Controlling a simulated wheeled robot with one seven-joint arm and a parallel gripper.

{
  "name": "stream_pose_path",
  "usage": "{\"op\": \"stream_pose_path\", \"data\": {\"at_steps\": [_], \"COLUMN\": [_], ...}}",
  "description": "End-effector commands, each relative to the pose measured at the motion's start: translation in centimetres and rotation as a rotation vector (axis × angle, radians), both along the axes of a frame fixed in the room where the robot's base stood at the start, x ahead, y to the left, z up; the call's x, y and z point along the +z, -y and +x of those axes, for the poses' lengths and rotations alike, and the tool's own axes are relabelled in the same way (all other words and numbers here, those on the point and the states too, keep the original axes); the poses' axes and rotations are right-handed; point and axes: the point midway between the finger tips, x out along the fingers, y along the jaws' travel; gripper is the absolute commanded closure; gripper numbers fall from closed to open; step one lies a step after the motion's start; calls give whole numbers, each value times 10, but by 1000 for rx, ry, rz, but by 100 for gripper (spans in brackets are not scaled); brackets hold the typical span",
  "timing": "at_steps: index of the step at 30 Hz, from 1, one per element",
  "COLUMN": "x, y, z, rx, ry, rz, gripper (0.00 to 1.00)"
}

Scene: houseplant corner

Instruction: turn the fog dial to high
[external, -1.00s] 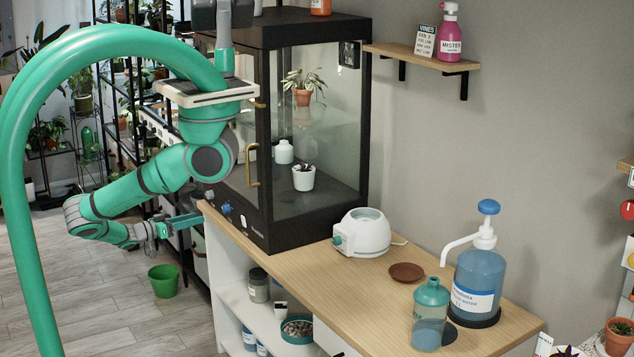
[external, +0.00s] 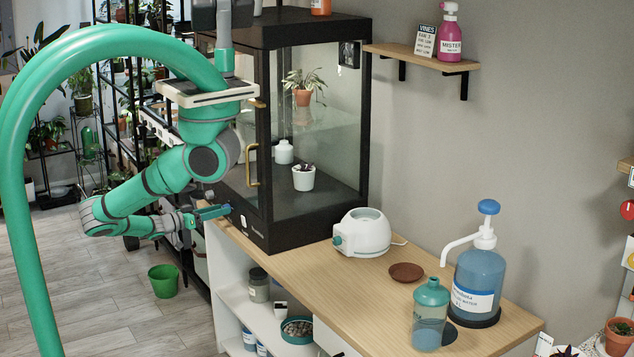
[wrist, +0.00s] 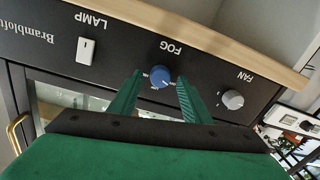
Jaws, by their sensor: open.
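The fog dial (wrist: 160,76) is a round blue knob on the black front panel of the glass cabinet, under the word FOG, which reads upside down in the wrist view. My gripper (wrist: 156,80) is open, with one green finger on each side of the blue dial. I cannot tell whether the fingers touch it. In the external view my gripper (external: 215,210) is at the lower front of the cabinet (external: 260,130) and hides the dial. The dial's pointer setting is too small to read.
On the same panel, a white lamp switch (wrist: 86,50) and a grey fan dial (wrist: 232,99) flank the fog dial. The wooden counter edge (wrist: 215,40) runs close along the panel. A white device (external: 362,232) and a pump bottle (external: 478,275) stand farther right.

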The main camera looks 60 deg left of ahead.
Motion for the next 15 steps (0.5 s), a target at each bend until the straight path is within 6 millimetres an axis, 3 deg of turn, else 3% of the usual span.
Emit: {"op": "stream_pose_path", "data": {"at_steps": [6,12,15], "x": [0,0,0], "y": [0,0,0], "z": [0,0,0], "rx": [0,1,1], "ry": [0,0,0], "rz": [0,0,0], "gripper": [56,97,97]}}
